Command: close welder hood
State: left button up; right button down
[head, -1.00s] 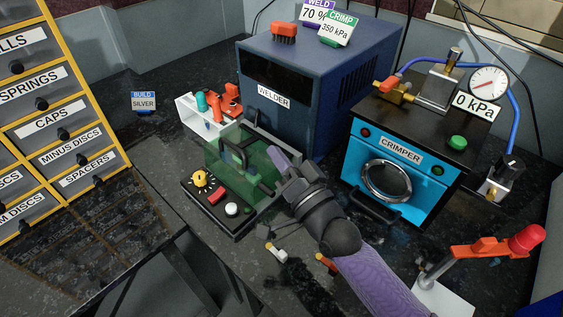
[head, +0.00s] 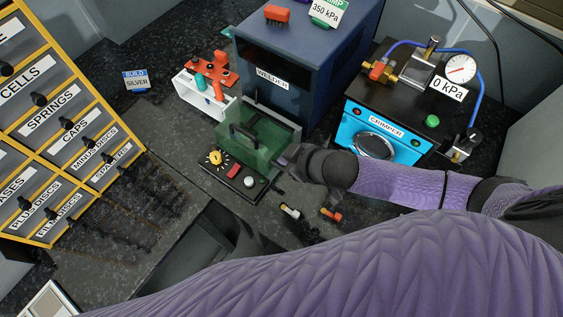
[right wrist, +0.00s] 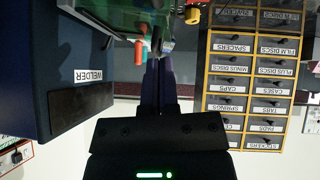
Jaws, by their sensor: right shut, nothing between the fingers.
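The welder (head: 280,75) is a dark blue box at the back centre. Its see-through green hood (head: 270,135) with a dark handle (head: 241,134) stands in front of it, behind the control panel (head: 235,182). Whether the hood is fully down I cannot tell. My right gripper (head: 288,159) is shut and empty at the hood's right side; whether it touches the hood is unclear. In the right wrist view the shut fingers (right wrist: 160,62) point toward the green hood (right wrist: 152,18). My left gripper is not in view.
The blue crimper (head: 385,135) stands to the right. A white rack with orange tools (head: 202,97) is left of the welder. Labelled yellow drawers (head: 65,120) fill the left. Small tools (head: 331,214) lie on the bench below my right gripper.

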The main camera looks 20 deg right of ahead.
aim_at(278, 168)
jog(key=f, duration=0.1)
jog(key=w+f+b, duration=0.1)
jog(key=f, duration=0.2)
jog(key=shift+w+a+f+b, duration=0.25)
jog(key=shift+w+a+b, duration=0.05)
jog(key=shift+w+b, duration=0.1)
jog(key=shift+d+f, duration=0.1)
jog(key=shift+f, duration=0.45)
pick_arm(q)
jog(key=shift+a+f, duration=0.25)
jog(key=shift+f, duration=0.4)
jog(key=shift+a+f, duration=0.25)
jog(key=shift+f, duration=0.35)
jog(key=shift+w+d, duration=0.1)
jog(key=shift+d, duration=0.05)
pick_arm(e)
jog(key=shift+s+f, duration=0.15)
jog(key=shift+f, duration=0.75)
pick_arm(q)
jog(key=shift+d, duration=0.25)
